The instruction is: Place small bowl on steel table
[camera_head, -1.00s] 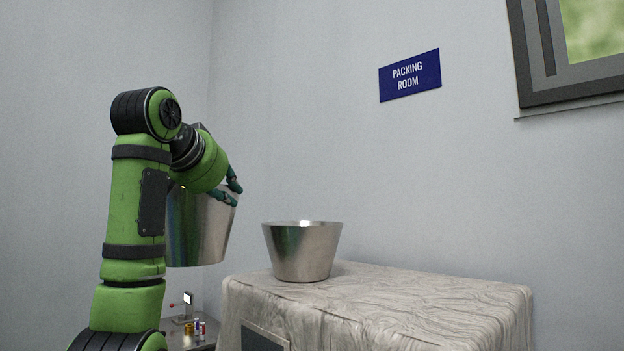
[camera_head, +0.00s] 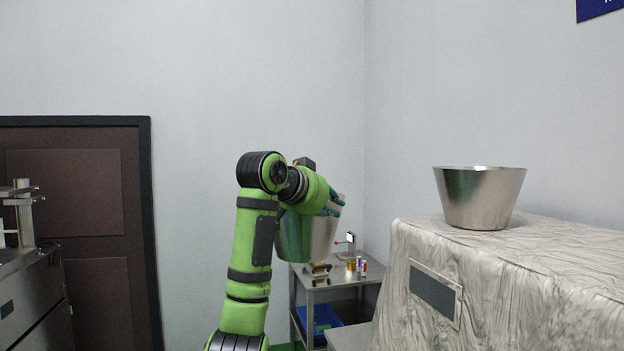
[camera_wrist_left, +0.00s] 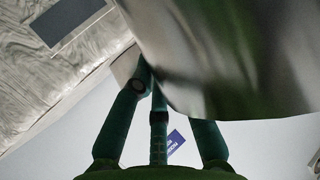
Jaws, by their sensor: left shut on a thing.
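A steel bowl (camera_head: 308,238) hangs in my left gripper (camera_head: 335,204), which is shut on its rim, in the head view. The arm hides the left part of this bowl. In the left wrist view the bowl's shiny wall (camera_wrist_left: 225,60) fills the upper right, against the dark green fingers (camera_wrist_left: 158,110). A steel table (camera_head: 330,284) with a lower shelf stands behind and below the held bowl. A second steel bowl (camera_head: 480,198) stands upright on the cloth-covered block at the right. My right gripper is not in view.
Several small items (camera_head: 357,265) and a small stand (camera_head: 350,243) are on the steel table. A blue bin (camera_head: 322,320) sits on its shelf. The cloth-covered block (camera_head: 530,270) bounds the right side. A dark door (camera_head: 110,220) and metal equipment (camera_head: 25,270) are at left.

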